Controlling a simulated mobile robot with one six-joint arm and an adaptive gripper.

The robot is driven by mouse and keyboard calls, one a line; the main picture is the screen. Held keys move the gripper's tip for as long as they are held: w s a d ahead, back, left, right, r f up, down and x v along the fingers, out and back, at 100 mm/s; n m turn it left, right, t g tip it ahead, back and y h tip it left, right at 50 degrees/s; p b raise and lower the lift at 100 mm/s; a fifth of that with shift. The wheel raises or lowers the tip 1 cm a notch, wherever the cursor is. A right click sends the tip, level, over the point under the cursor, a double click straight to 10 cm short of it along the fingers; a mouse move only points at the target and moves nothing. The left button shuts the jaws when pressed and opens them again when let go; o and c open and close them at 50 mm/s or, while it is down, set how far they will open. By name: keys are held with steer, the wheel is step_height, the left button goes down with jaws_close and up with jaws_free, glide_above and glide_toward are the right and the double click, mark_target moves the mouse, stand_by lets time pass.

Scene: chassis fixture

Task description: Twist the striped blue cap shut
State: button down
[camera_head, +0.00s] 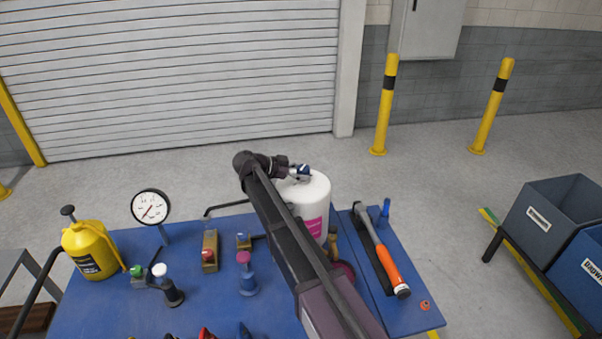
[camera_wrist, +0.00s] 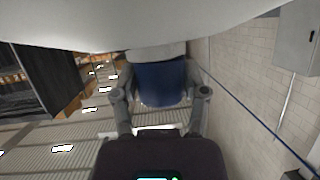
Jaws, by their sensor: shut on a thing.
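The blue cap (camera_head: 304,168) sits on top of a white canister (camera_head: 312,190) with a magenta label, at the back of the blue table. In the wrist view the cap (camera_wrist: 162,82) is dark blue, against a pale neck (camera_wrist: 158,52) below the white canister surface (camera_wrist: 120,22). My gripper (camera_wrist: 160,93) has one finger on each side of the cap and is shut on it. In the head view my gripper (camera_head: 296,170) comes to the cap from the left. I cannot make out stripes, or whether the cap is fully seated.
My arm crosses above the blue table (camera_head: 110,310). A hammer (camera_head: 382,250) lies right of the canister. A yellow can (camera_head: 90,250), a gauge (camera_head: 151,207) and several small valves stand left. Dark bins (camera_head: 555,215) are at far right.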

steer(key=shift+w+a+m+g+h, duration=0.2)
steer(key=shift+w+m+g+h, duration=0.1)
steer(key=shift+m+g, duration=0.45)
steer(key=shift+s+d+m+g, duration=0.1)
steer(key=shift+s+m+g, duration=0.1)
steer(key=shift+m+g, duration=0.6)
steer(key=shift+m+g, duration=0.35)
steer(key=shift+g, duration=0.1)
steer(key=shift+c, duration=0.2)
jaws_free()
steer(key=shift+w+f, duration=0.1)
steer(key=shift+f, duration=0.05)
step_height(320, 180, up, 7)
steer(key=p, duration=0.7)
